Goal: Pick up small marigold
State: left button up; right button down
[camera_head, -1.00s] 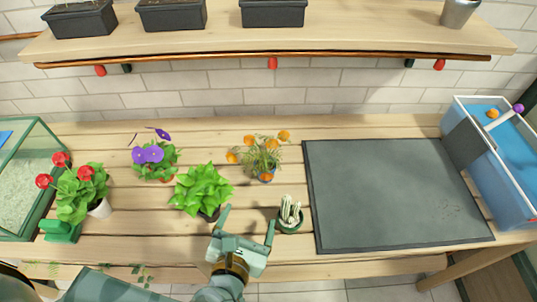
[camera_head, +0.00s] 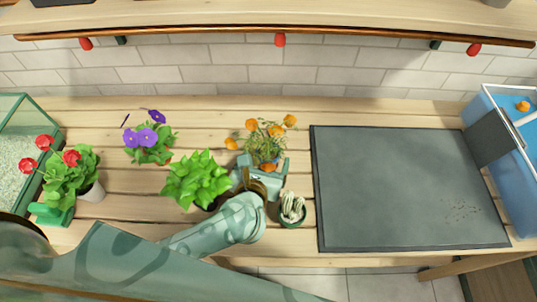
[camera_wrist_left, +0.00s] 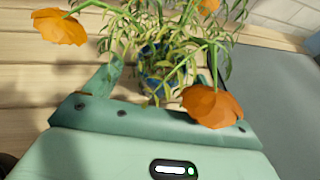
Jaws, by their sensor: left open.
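The small marigold (camera_head: 267,143) has several orange flowers over thin green leaves and stands upright on the wooden bench in the head view. In the left wrist view its blue pot (camera_wrist_left: 160,62) shows between the fingers, partly covered by leaves. My left gripper (camera_head: 263,166) is open, with its fingers on either side of the pot's near part. I cannot tell whether the fingers touch the pot. One orange flower (camera_wrist_left: 212,106) hangs in front of the gripper's palm in the left wrist view. My right gripper is not in view.
A potted cactus (camera_head: 291,209) stands close to the right of my left wrist. A leafy green plant (camera_head: 196,180) stands close on the left, with a purple-flowered plant (camera_head: 149,143) and a red-flowered plant (camera_head: 69,176) beyond. A dark mat (camera_head: 400,190) lies clear on the right.

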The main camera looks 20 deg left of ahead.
aim_at(270, 149)
pick_arm(q)
jog(key=b+x, duration=0.1)
jog(key=x, duration=0.4)
jog(key=shift+w+r, duration=0.15)
jog(key=shift+w, duration=0.05)
jog(key=shift+s, duration=0.1)
jog(key=c, duration=1.2)
jog(key=shift+o, duration=0.2)
jog(key=shift+r, duration=0.15)
